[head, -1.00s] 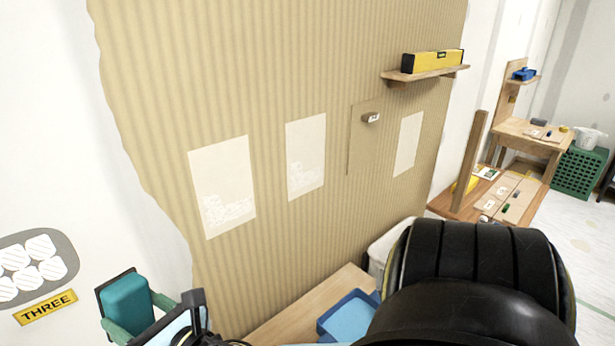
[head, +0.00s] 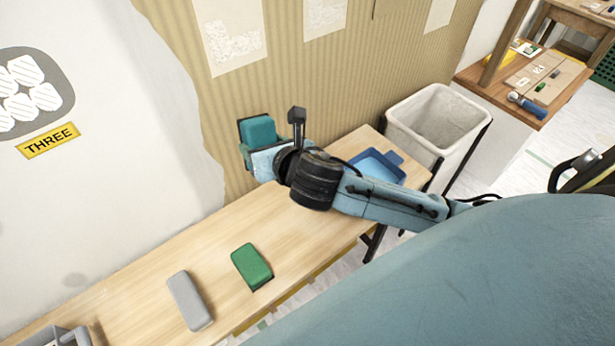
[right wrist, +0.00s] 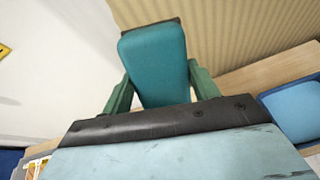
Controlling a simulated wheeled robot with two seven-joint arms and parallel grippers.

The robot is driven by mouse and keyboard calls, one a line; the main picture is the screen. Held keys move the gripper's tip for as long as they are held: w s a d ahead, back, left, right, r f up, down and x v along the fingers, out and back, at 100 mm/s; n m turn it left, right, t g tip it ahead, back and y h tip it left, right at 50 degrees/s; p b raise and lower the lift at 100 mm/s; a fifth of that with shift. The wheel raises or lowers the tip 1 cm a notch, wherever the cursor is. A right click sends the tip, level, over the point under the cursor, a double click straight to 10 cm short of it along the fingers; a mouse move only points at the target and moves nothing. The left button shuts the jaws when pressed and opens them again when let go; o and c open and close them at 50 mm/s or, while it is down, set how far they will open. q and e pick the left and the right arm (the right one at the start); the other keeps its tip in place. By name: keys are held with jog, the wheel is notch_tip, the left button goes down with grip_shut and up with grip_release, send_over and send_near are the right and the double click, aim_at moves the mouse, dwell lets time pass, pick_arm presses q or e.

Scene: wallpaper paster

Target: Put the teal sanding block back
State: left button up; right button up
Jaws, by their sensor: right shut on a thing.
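The teal sanding block (head: 257,130) is held upright above the back of the bench, in front of the ribbed wall. My right gripper (head: 262,140) is shut on it. In the right wrist view, the teal block (right wrist: 154,64) stands between the two green fingers of my right gripper (right wrist: 160,85), its broad face toward the camera. Its lower end is hidden by the gripper body. A green block (head: 251,266) and a grey block (head: 189,300) lie apart on the wooden bench (head: 130,268). My left gripper is not in view.
A blue tray (head: 395,158) sits on the bench's right end, partly behind my arm. A white bin (head: 440,115) stands beyond that end. A grey container (head: 62,337) is at the bottom left. The bench between the green block and my gripper is clear.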

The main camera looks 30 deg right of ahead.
pick_arm(q)
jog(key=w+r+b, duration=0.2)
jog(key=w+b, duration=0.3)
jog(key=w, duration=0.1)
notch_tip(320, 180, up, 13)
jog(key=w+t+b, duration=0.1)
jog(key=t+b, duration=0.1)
jog(key=b, duration=0.9)
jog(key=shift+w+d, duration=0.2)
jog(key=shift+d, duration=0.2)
pick_arm(e)
jog(key=s+d+f+n+g, duration=0.1)
jog(key=s+d+f+g, duration=0.2)
jog(key=f+g, duration=0.3)
jog(key=s+d+f+n+g, duration=0.2)
jog(key=f+g, duration=0.5)
jog(key=f, duration=0.7)
jog(key=shift+s+d+n, duration=0.3)
jog(key=shift+s+d, duration=0.1)
